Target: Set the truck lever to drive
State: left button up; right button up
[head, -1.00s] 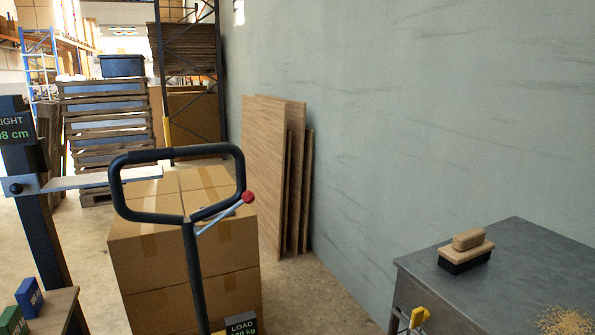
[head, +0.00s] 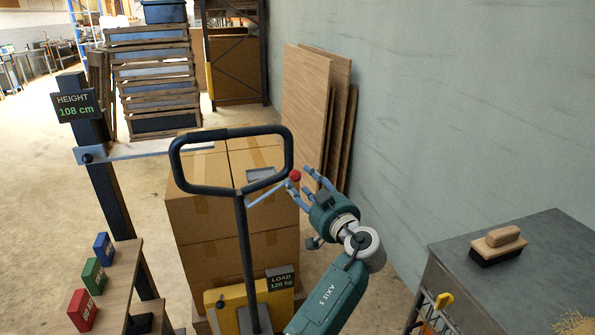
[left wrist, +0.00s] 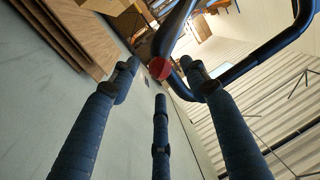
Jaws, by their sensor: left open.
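The truck lever is a thin blue-grey rod (head: 268,193) with a red knob (head: 295,175), on the right of the black loop handle (head: 241,190) of the pallet truck. My left gripper (head: 306,180) is open, with its fingers spread just right of the knob. In the left wrist view the red knob (left wrist: 159,68) appears between the fingertips, beyond them. I cannot tell whether a finger touches it. The truck's yellow body (head: 238,305) stands below, in front of stacked cartons. My right gripper is not in view.
Stacked cartons (head: 195,215) stand behind the handle. A height post (head: 100,180) reading 108 cm is at left, beside a table (head: 120,290) with red, green and blue blocks. A metal bench (head: 455,245) with a brush (head: 498,243) is at right. Wooden boards (head: 305,95) lean on the wall.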

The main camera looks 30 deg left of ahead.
aim_at(298, 179)
pick_arm(q)
jog(key=p+x, duration=0.1)
jog(key=x, duration=0.4)
grip_shut()
